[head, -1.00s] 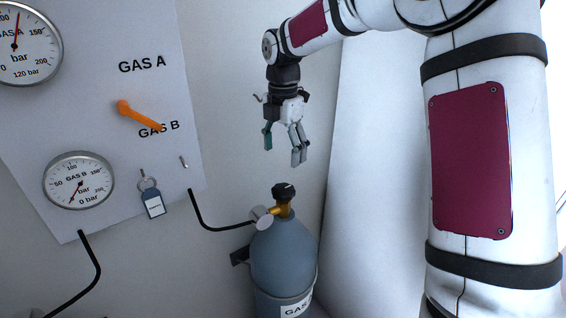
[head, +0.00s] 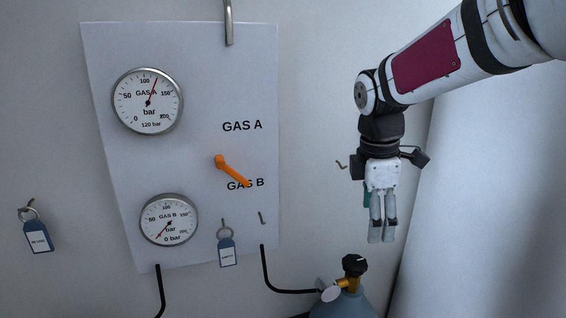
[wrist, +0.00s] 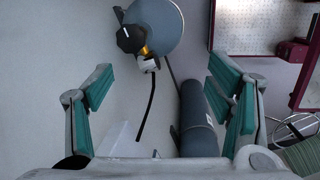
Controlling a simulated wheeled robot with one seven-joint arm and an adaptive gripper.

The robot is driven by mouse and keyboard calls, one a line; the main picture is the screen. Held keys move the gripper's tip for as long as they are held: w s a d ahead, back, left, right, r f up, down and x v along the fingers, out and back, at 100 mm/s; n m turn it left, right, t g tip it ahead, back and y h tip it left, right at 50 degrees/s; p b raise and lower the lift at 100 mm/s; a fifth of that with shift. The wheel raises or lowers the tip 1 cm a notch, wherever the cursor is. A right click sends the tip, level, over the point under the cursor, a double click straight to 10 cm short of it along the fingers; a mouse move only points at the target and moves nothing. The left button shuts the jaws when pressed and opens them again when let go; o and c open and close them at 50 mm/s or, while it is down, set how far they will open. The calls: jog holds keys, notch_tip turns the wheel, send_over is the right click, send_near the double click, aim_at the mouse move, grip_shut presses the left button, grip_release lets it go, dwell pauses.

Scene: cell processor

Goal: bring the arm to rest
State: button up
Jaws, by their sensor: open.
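My gripper (head: 382,232) hangs pointing down at the right of the head view, in front of the bare wall and above the gas cylinder. In the wrist view my gripper (wrist: 165,100) shows its two green-padded fingers wide apart with nothing between them touching the pads. My arm comes in from the upper right and bends down at the wrist. The gas cylinder (head: 343,304) with its black valve knob (head: 355,265) stands below the gripper, apart from it. The cylinder also shows in the wrist view (wrist: 160,25), beyond the fingers.
The gas panel (head: 205,90) hangs left of the gripper, with two gauges, an orange lever (head: 232,172) towards GAS B and a key tag (head: 226,250). Another tag (head: 38,236) hangs at far left. A second cylinder (wrist: 198,115) shows in the wrist view.

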jog(key=s+r+m+t+y, duration=0.1)
jog(key=s+m+t, duration=0.3)
jog(key=s+m, duration=1.3)
jog(key=s+r, duration=0.1)
jog(key=s, duration=0.4)
jog(key=shift+s+d, duration=0.2)
jog(key=shift+d, duration=0.2)
